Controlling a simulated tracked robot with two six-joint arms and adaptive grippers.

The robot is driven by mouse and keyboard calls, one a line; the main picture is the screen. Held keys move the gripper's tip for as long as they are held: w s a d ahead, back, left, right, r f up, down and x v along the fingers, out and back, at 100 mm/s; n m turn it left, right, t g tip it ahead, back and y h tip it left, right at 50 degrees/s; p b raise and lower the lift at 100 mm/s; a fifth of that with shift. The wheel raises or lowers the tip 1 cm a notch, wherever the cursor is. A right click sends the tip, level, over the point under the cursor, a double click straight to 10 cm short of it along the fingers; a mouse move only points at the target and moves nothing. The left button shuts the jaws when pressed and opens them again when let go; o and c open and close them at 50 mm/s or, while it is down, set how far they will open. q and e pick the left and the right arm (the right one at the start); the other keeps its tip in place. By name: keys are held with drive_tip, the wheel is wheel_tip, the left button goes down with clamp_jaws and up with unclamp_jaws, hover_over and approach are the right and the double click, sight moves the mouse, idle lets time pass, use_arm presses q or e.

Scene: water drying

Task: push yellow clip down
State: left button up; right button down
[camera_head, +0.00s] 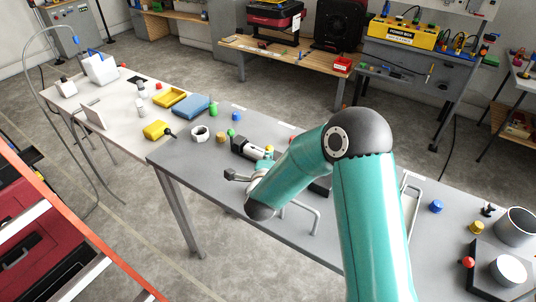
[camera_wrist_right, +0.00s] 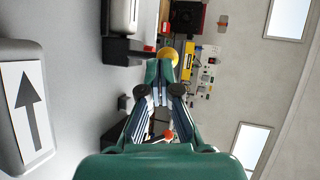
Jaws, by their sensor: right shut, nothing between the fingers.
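A small yellow piece (camera_head: 269,149), which I take to be the yellow clip, shows on the grey table beside a dark device. In the right wrist view a yellow rounded piece (camera_wrist_right: 170,55) sits right at the fingertips; I cannot tell if they touch it. My right gripper (camera_head: 265,158) is small and partly covered by my teal arm in the head view. In the right wrist view my right gripper (camera_wrist_right: 163,72) has its teal fingers together, with nothing between them. My left gripper is in neither view.
A black and grey device (camera_head: 245,146) stands beside the gripper. A grey surface with an arrow label (camera_wrist_right: 30,108) is near the wrist.

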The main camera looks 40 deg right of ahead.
drive_tip(key=shift+d, duration=0.2)
idle(0.3)
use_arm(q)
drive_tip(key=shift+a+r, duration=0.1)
use_arm(e)
drive_tip(key=shift+w+d+r+y, duration=0.1)
drive_tip(key=shift+w+y, duration=0.05)
drive_tip(key=shift+y, duration=0.15)
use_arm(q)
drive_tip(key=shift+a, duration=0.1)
